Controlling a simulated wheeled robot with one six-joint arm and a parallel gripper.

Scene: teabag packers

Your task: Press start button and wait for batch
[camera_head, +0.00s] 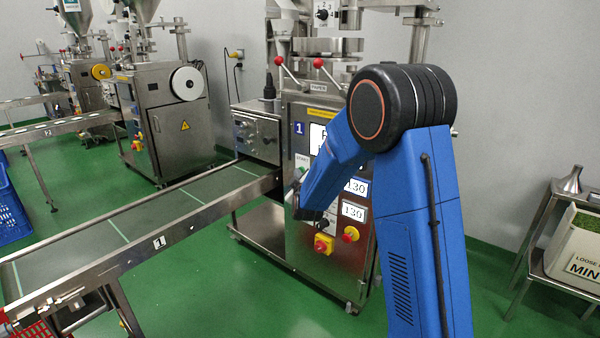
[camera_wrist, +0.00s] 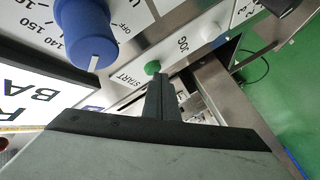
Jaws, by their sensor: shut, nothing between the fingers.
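The packing machine (camera_head: 335,255) marked 1 stands in the middle of the head view, with its panel partly hidden behind my blue arm. The green start button (camera_wrist: 152,67) is on a light panel in the wrist view, beside the word START. My gripper (camera_wrist: 160,82) is shut and empty, with its fingertips at the lower edge of the button. I cannot tell whether they touch it or press it in. In the head view the button is mostly hidden by the end of my arm.
A white JOG button (camera_wrist: 209,31) and a blue knob (camera_wrist: 88,35) sit near the start button. A conveyor (camera_head: 150,215) with no packs visible runs left from the machine. A red-yellow switch (camera_head: 323,244) is lower on the panel. A bin (camera_head: 575,250) stands right.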

